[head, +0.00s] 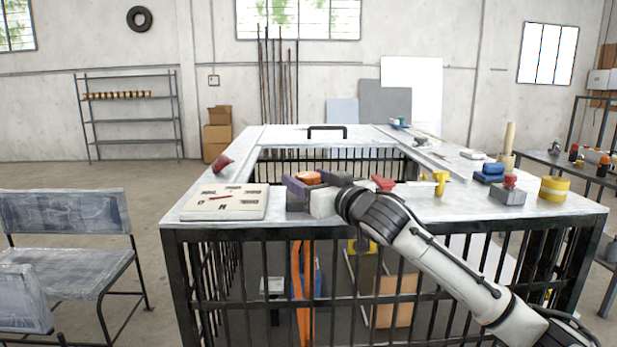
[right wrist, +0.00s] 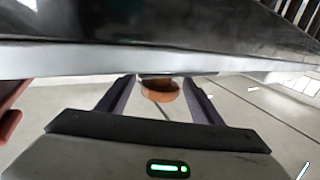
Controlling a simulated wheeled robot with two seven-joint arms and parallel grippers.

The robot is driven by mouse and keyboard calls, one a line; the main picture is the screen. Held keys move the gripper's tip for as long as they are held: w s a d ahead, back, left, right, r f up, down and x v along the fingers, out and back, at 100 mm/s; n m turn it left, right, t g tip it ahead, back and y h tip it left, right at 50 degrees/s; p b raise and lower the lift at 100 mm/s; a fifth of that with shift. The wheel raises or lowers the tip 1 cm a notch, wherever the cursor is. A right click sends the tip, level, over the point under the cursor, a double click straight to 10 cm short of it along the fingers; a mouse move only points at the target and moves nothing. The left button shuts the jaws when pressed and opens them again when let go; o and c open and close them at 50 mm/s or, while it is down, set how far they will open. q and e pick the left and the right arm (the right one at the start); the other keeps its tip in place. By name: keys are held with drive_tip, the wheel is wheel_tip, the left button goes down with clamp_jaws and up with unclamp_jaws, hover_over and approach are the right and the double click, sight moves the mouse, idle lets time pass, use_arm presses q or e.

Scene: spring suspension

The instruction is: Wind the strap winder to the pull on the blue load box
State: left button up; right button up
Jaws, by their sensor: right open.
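An orange round knob (head: 308,178), which looks like the winder's, stands at the table's front edge. My right gripper (head: 312,186) is there with its dark fingers open, one on each side of the knob. In the right wrist view the orange knob (right wrist: 159,90) sits between the spread fingertips (right wrist: 160,84); I cannot tell whether they touch it. A white dial plate (head: 225,201) with black marks and a red pointer lies left of the gripper. Below, an orange strap (head: 302,300) hangs in front of a blue box (head: 318,275), which is partly hidden by bars. My left gripper is not in view.
The barred table (head: 400,215) has an open middle. To the right are a yellow valve-like part (head: 440,183), blue blocks (head: 488,173), a grey block with a red knob (head: 508,190) and a yellow roll (head: 553,189). A dark red piece (head: 222,162) lies left.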

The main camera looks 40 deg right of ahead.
drive_tip(key=c, duration=1.1)
drive_tip(key=shift+o, duration=0.2)
drive_tip(key=shift+a+m+h, duration=0.15)
drive_tip(key=shift+m+h, duration=0.25)
drive_tip(key=shift+h, duration=0.2)
drive_tip(key=m+g+h+b, duration=0.1)
drive_tip(key=m+h, duration=0.1)
drive_tip(key=m+g+h+b, duration=0.1)
drive_tip(key=m+h, duration=0.1)
drive_tip(key=h, duration=0.1)
drive_tip(key=shift+a+f+h, duration=0.1)
drive_tip(key=shift+f+h, duration=0.1)
drive_tip(key=shift+h, duration=0.1)
drive_tip(key=m+g+h+b, duration=0.3)
drive_tip(key=m+g+h, duration=0.2)
drive_tip(key=h, duration=0.1)
drive_tip(key=shift+w+g, duration=0.1)
drive_tip(key=shift+g, duration=0.2)
drive_tip(key=m+g+h, duration=0.2)
drive_tip(key=m+g, duration=0.1)
drive_tip(key=g, duration=0.1)
drive_tip(key=shift+r+b, duration=0.15)
drive_tip(key=shift+b, duration=0.25)
drive_tip(key=shift+m+g+h, duration=0.5)
drive_tip(key=shift+m+g, duration=0.1)
drive_tip(key=shift+g, duration=0.3)
drive_tip(key=shift+d+g, duration=0.2)
drive_tip(key=shift+g, duration=0.1)
